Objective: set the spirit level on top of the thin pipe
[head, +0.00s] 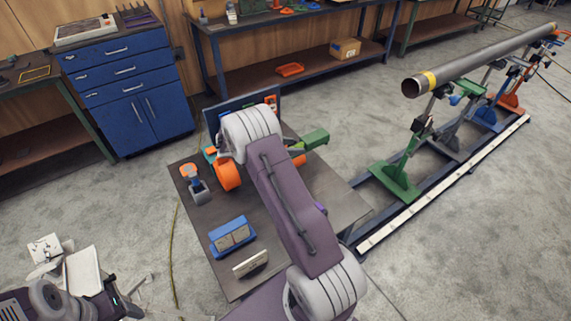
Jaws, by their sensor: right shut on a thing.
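The pipe (480,62), grey metal with a yellow band near its close end, lies on a row of stands at the upper right. It is the only pipe I make out. My right arm reaches over the dark work table, and its gripper (224,148) is at the table's far left part, well away from the pipe. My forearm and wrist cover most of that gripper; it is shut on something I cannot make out. I cannot pick out the spirit level for certain. My left gripper (46,250) is at the lower left, off the table; its jaws are unclear.
The work table (335,205) carries a green part (312,141), orange round pieces (228,176), a blue box (232,236) and a small pale-faced block (250,264). Green, blue and orange stands hold the pipe above a rail. A blue cabinet (128,85) and benches line the back.

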